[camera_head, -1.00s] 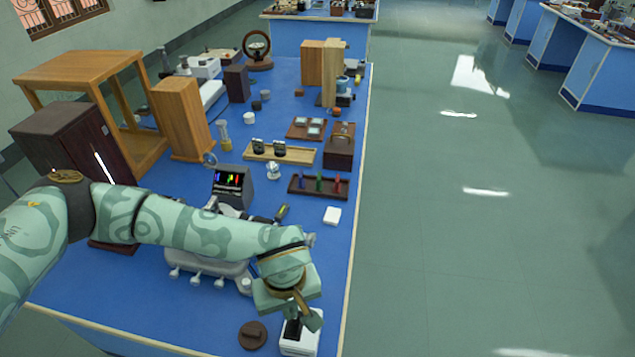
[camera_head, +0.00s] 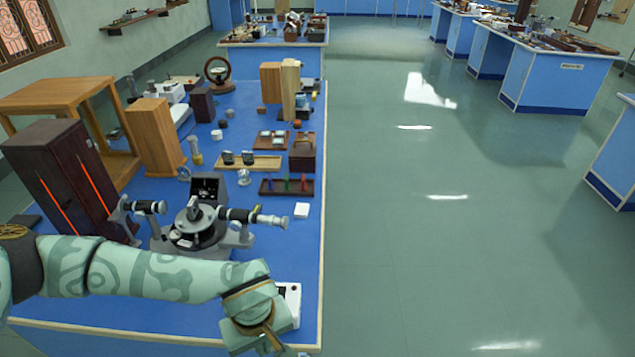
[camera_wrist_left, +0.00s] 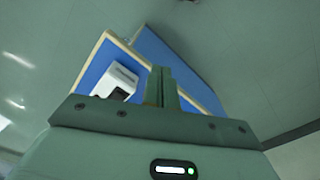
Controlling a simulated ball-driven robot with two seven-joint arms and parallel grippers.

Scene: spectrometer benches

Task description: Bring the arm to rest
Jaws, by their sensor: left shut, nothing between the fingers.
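My left arm, pale green with darker markings, reaches in from the left across the front of the blue bench (camera_head: 145,325). My left gripper (camera_head: 282,346) is low in the head view, by the bench's front right corner, its fingertips partly cut off by the bottom edge. In the left wrist view its two fingers (camera_wrist_left: 161,88) are together with nothing between them. A white box (camera_head: 291,295) is just beyond the gripper, partly hidden by it, and also shows in the wrist view (camera_wrist_left: 117,80) beside the fingers. My right gripper is not in view.
A spectrometer (camera_head: 197,225) stands just behind my arm. A dark cabinet (camera_head: 75,185) is at the left, near a wooden frame (camera_head: 60,92). A rack of coloured vials (camera_head: 287,187) and small boxes lie farther back. Open floor (camera_head: 430,250) is to the right.

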